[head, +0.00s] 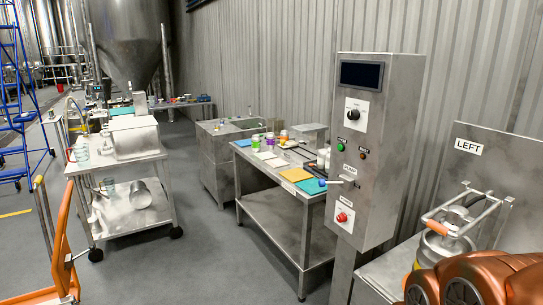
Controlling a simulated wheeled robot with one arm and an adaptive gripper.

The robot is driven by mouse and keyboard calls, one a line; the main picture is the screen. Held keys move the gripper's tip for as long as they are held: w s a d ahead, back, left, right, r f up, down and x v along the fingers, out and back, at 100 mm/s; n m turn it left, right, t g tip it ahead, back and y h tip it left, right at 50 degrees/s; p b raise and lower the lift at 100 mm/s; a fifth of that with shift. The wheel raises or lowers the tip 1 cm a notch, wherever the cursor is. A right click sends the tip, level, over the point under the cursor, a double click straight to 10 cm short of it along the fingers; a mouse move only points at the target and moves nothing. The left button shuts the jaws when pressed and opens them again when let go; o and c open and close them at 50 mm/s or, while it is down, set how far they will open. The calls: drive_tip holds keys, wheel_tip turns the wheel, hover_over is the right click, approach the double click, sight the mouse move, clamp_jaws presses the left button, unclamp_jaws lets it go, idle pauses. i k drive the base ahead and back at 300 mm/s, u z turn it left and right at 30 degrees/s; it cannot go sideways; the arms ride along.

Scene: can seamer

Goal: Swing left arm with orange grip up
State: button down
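The metal arm with the orange grip (436,227) is at the right of the head view, in front of the plate marked LEFT (468,147). The arm is a bent metal bar frame (480,212), and the orange grip sits at its near left end, low down. A round metal body (445,245) shows under and behind the bars. Copper-coloured links of my arm fill the bottom right corner and hide the lower part of this station. My gripper does not show, so its distance from the grip cannot be seen.
A grey control cabinet (366,160) with a dark display and a red button (342,217) stands just left of the station. A steel table (275,215) with coloured boards is beyond it. A wheeled cart (138,215) and an orange trolley (66,240) stand left. Floor between is clear.

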sight(457, 223)
drive_tip(key=u, duration=0.55)
drive_tip(key=k, duration=1.2)
drive_tip(key=z, duration=0.5)
drive_tip(key=i, duration=1.7)
drive_tip(key=u, duration=0.4)
